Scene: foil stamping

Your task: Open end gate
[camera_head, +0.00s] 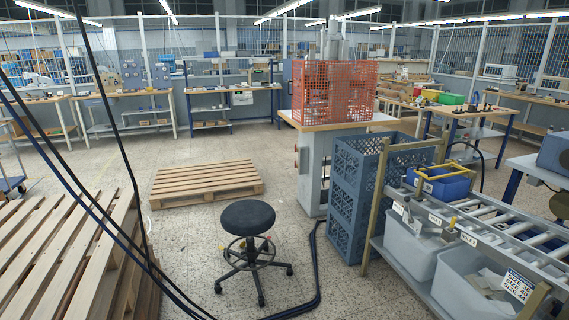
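A roller conveyor (492,225) stands at the right, running from the right foreground towards the back. A blue box (440,186) with a yellow bar over it sits at its far end. Small metal fittings with yellow parts (432,222) are on its left side. I cannot tell which part is the end gate, or whether it is open or shut. An orange mesh guard (322,92) encloses a machine on a wooden-topped stand behind. My gripper is not in view.
Blue stacked crates (367,190) stand left of the conveyor. Grey bins (418,246) sit beneath it. A black stool (248,218) and flat pallet (205,182) are on the floor. Stacked pallets (78,262) fill the left. Dark cables cross the left. Floor between is partly clear.

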